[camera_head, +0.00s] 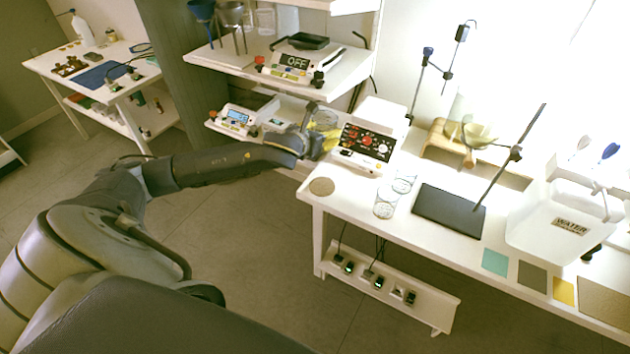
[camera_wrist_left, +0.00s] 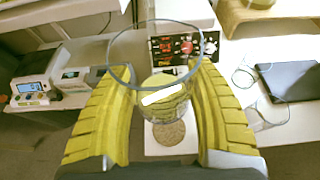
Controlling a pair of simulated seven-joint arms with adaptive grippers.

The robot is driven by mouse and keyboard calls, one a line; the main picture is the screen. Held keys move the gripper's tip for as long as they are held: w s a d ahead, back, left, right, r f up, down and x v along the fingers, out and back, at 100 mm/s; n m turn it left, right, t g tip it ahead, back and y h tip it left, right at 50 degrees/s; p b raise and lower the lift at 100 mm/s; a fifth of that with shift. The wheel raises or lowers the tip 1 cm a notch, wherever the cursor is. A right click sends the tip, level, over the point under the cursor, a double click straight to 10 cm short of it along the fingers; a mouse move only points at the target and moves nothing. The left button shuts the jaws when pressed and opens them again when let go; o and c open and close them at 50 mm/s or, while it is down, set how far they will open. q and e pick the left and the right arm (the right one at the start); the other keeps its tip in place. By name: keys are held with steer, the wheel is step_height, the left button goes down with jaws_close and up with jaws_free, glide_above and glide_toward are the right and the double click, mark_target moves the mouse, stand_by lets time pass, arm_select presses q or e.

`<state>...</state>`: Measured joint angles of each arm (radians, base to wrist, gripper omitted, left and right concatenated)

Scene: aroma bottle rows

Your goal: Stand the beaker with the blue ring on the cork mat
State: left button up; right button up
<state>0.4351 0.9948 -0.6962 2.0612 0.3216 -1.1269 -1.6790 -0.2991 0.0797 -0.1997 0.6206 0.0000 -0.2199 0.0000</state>
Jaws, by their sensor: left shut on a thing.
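My left gripper (camera_head: 328,140) is shut on a clear glass beaker (camera_head: 325,117). In the left wrist view the beaker (camera_wrist_left: 154,88) stands between the yellow ribbed fingers (camera_wrist_left: 160,105); its rim looks dark bluish and a white patch shows on its wall. The round cork mat (camera_head: 321,186) lies bare at the near left corner of the white bench; in the left wrist view the mat (camera_wrist_left: 169,134) shows beyond the beaker's base. The beaker is held apart from the mat. My right gripper is out of view.
A black-faced control box (camera_head: 367,146) stands right beside the left gripper. Two clear glass vessels (camera_head: 403,183) (camera_head: 384,208) stand right of the mat, then a dark flat plate (camera_head: 448,211). Scales (camera_head: 237,118) sit at left.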

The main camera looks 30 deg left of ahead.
arm_select(q)
step_height(320, 180, down, 19)
steer(key=shift+f, duration=0.1)
stand_by(0.6)
steer(key=shift+f, duration=0.1)
steer(key=o, duration=1.2)
steer(key=shift+o, duration=0.2)
